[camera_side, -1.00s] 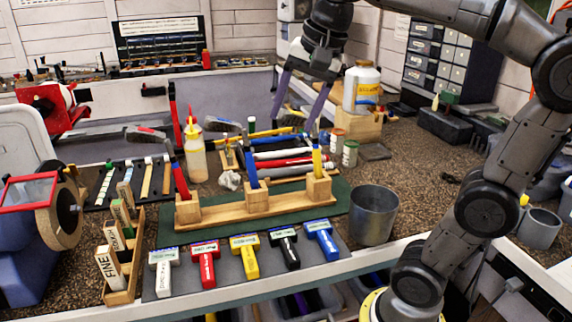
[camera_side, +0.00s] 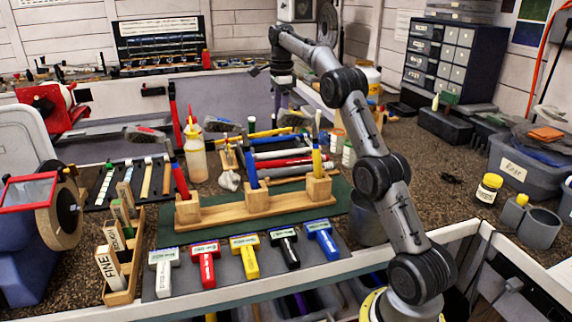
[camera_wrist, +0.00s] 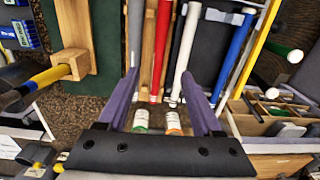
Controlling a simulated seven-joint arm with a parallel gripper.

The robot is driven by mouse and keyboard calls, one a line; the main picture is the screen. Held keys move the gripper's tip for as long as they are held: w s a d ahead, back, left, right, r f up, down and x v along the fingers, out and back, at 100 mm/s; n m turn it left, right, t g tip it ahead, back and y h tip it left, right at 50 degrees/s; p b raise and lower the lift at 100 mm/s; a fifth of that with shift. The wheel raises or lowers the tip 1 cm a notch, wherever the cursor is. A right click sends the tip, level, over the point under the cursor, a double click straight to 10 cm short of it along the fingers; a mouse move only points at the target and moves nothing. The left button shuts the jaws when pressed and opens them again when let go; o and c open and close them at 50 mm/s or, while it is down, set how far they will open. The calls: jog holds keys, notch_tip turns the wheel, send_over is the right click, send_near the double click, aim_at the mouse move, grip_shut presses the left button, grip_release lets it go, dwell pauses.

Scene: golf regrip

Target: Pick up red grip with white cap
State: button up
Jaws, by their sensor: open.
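In the side view the red grip (camera_side: 284,162) lies in the row of grips behind the wooden stand. My gripper (camera_wrist: 160,74) is open and empty, with its purple fingers spread to either side of the red grip and the neighbouring white grip (camera_wrist: 187,45). I cannot tell its height above them.
A blue grip (camera_wrist: 235,48) and a yellow one (camera_wrist: 263,28) lie to the right. The wooden stand (camera_side: 250,208) holds upright hammers nearby. Two labelled jars (camera_wrist: 141,118) show close to the gripper in the wrist view. A metal bucket (camera_side: 365,222) stands partly behind my arm.

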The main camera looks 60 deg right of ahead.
jog(key=d+f, duration=0.1)
jog(key=f, duration=0.1)
send_over(290, 163)
jog(key=w, duration=0.2)
notch_tip(290, 163, down, 8)
jog(key=shift+s+r, duration=0.1)
jog(key=shift+s, duration=0.05)
jog(key=shift+s+f, duration=0.1)
jog(key=shift+f, duration=2.55)
grip_shut()
